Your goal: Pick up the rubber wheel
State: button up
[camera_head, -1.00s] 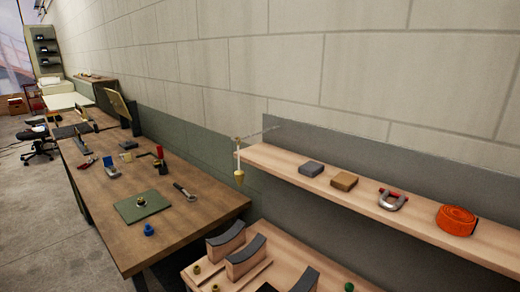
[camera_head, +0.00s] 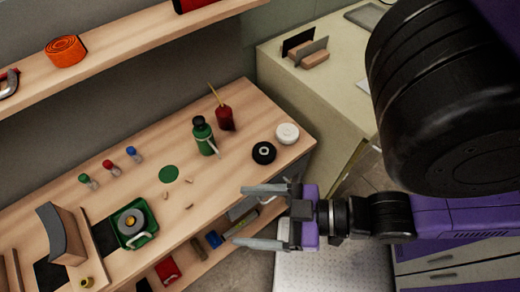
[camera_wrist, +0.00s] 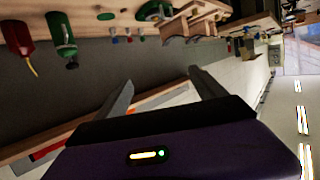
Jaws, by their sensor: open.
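A black rubber wheel (camera_head: 264,153) with a pale hub lies flat on the wooden bench in the head view. It sits near the bench's right end, beside a white round disc (camera_head: 287,133). My gripper (camera_head: 240,216) is open and empty, its fingers pointing left past the bench's front edge. In the picture it is below the wheel and apart from it. In the wrist view my gripper (camera_wrist: 160,76) shows two spread fingers with nothing between them. I cannot make out the wheel in the wrist view.
A green bottle (camera_head: 203,135) and a red bottle (camera_head: 225,117) stand left of the wheel. Small coloured bottles, a green tray (camera_head: 134,223) and a grey curved block (camera_head: 61,234) are farther left. A shelf (camera_head: 118,52) hangs above. A pale cabinet (camera_head: 290,75) stands behind right.

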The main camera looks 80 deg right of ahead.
aim_at(264, 154)
jog(key=k+j+z, duration=0.2)
jog(key=k+j, duration=0.15)
jog(key=j, duration=0.15)
jog(key=k+j+z, duration=0.15)
jog(key=k+j, duration=0.25)
jog(key=j, duration=0.1)
